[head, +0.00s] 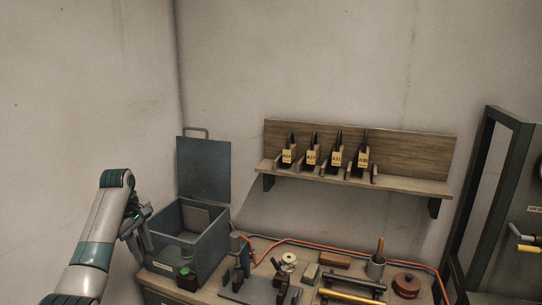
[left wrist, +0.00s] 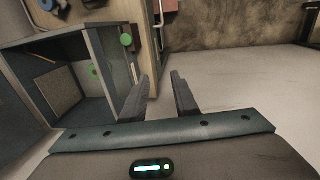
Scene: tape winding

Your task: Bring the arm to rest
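My left arm comes in from the left in the head view. Its gripper (head: 142,236) hangs beside the left wall of the open grey metal box (head: 206,240). In the left wrist view the two fingers of the left gripper (left wrist: 160,98) stand apart with nothing between them. The box (left wrist: 118,70) shows to the left of the fingers in that view, apart from them. My right gripper is in neither view.
A wooden shelf (head: 420,185) with several tagged holders is above. A dark-framed cabinet (head: 487,200) stands right.

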